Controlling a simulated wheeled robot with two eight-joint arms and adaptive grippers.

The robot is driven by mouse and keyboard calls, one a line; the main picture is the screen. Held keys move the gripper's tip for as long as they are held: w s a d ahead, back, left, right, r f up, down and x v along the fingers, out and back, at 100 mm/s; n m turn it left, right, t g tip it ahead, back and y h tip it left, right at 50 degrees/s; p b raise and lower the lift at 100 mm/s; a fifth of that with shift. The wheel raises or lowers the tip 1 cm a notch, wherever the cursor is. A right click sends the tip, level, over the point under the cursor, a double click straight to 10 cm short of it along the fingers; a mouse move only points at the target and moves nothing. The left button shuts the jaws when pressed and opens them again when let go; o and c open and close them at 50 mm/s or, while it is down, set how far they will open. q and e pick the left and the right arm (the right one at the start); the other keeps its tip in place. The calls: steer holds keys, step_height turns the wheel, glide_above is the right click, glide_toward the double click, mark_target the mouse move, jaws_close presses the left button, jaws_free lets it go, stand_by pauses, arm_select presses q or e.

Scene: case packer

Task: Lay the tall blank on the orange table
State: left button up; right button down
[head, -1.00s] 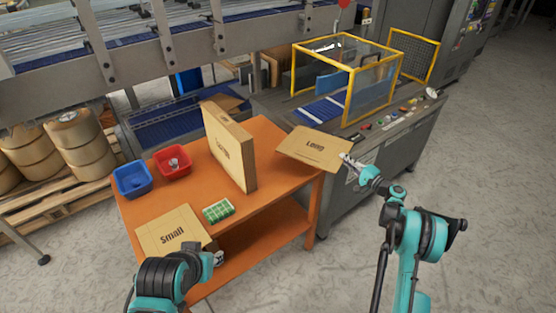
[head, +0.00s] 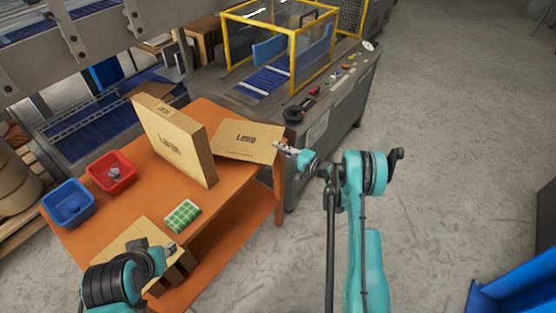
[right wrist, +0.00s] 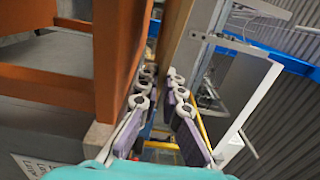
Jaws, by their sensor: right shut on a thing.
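A flat tan cardboard blank with a label that seems to read "Long" (head: 240,142) is at the right back corner of the orange table (head: 232,180). My right gripper (head: 284,148) is shut on its right edge. In the right wrist view, the fingers (right wrist: 155,105) close around a brown cardboard edge (right wrist: 176,35). I cannot tell whether the blank touches the tabletop. No blank is legibly marked "tall". My left gripper (head: 170,248) is at the table's front, by another flat blank (head: 122,240); its finger opening is unclear.
A large carton (head: 178,145) stands upright mid-table, just left of the held blank. A blue bin (head: 68,205), a red bin (head: 112,172) and a green-and-white pack (head: 182,216) are on the table. A yellow-framed machine (head: 292,60) stands behind.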

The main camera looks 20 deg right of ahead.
steer(key=f+b, duration=0.1)
steer(key=f, duration=0.1)
steer(key=s+f+b, duration=0.1)
steer(key=f, duration=0.1)
steer(key=shift+a+f, duration=0.1)
steer(key=shift+f, duration=0.15)
steer(key=c, duration=2)
jaws_free()
steer(key=shift+f, duration=0.15)
steer(key=o, duration=0.3)
